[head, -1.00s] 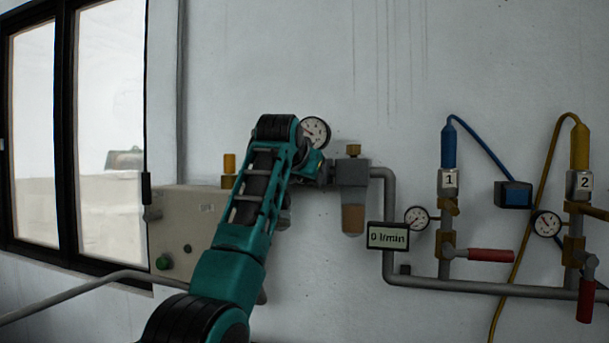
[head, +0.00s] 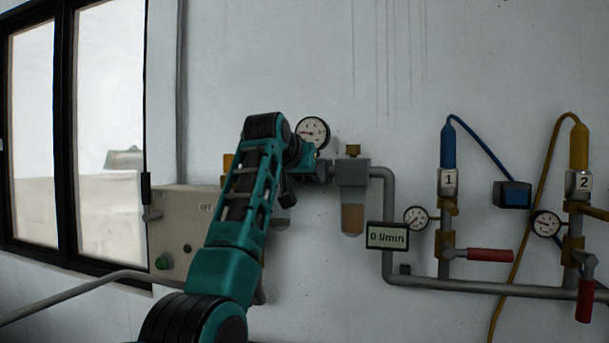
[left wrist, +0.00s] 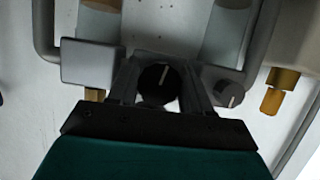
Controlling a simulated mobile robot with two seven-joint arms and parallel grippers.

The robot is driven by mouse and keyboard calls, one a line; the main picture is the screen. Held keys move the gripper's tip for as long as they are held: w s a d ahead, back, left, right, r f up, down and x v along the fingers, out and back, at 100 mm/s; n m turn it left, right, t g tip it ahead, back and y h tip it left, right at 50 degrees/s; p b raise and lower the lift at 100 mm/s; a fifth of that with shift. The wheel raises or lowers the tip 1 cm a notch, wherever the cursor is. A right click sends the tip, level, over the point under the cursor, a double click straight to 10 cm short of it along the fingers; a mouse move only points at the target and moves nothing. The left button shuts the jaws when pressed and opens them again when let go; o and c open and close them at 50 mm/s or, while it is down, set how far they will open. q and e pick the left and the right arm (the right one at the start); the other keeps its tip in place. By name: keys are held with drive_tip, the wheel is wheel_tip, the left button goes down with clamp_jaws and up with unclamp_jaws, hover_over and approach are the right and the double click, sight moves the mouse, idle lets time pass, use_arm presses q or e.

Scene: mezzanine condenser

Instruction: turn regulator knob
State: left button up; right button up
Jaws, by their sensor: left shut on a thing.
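In the left wrist view, a round black knob (left wrist: 157,80) with a white pointer line sits between the two fingers of my left gripper (left wrist: 157,92), which is shut on it. The pointer line is nearly upright in that picture, leaning slightly right. In the head view, my teal left arm hides the knob and most of the gripper. A round white pressure gauge (head: 313,132) shows just above the wrist; its reading is too small to tell. My right gripper is not in view.
A second, grey knob (left wrist: 230,93) sits close beside the right finger in the wrist view. A filter bowl (head: 352,216), a display reading 0 l/min (head: 387,237) and pipework with red-handled valves (head: 490,255) stand to the right. A beige box (head: 180,225) is at left.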

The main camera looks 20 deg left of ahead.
use_arm(q)
drive_tip(key=o, duration=1)
drive_tip(key=shift+f, duration=0.1)
drive_tip(key=b+v, duration=0.3)
drive_tip(key=v, duration=1)
drive_tip(key=shift+w, duration=0.1)
